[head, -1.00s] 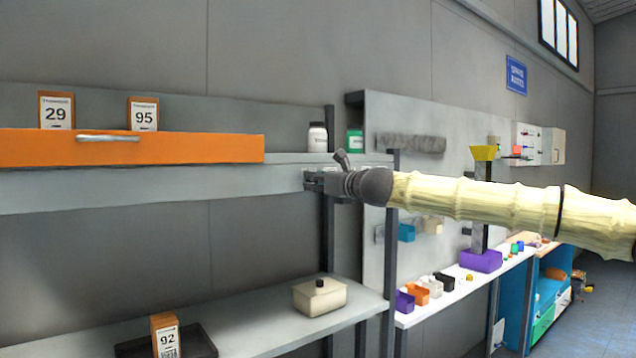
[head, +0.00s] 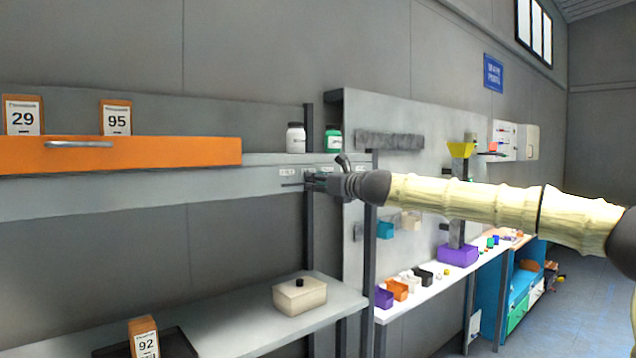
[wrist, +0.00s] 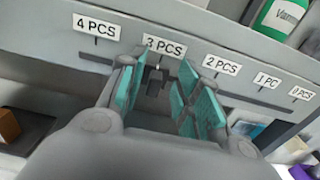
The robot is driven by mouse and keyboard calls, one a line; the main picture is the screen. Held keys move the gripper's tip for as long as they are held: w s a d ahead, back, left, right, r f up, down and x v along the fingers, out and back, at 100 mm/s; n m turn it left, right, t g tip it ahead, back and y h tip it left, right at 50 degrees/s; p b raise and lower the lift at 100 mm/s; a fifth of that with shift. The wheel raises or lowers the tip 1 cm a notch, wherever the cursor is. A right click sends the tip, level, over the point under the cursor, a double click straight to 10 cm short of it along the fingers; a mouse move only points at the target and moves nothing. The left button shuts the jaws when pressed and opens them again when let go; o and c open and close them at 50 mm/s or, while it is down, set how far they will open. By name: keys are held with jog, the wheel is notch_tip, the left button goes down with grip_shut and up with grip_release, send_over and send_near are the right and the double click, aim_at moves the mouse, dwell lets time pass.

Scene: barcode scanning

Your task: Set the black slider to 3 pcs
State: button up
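The black slider (wrist: 156,80) sits on the rail just under the "3 PCS" label (wrist: 164,46) in the wrist view. My gripper (wrist: 165,88) is around it, with one teal-padded finger on each side. The fingers are apart, and small gaps seem to show beside the slider. The "4 PCS" label (wrist: 96,27) is to the left, and the "2 PCS" label (wrist: 222,64) is to the right. In the head view my gripper (head: 312,181) is at the shelf's front edge, and the slider cannot be made out there.
A white bottle (head: 296,138) and a green-labelled bottle (head: 333,140) stand on the shelf above the rail. An orange drawer front (head: 120,155) is to the left. A beige box (head: 300,294) stands on the lower shelf (head: 250,330). A dark post (head: 370,250) is close to my arm.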

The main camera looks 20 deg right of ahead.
jog(key=shift+a, duration=0.1)
jog(key=v, duration=1.2)
dwell(0.4)
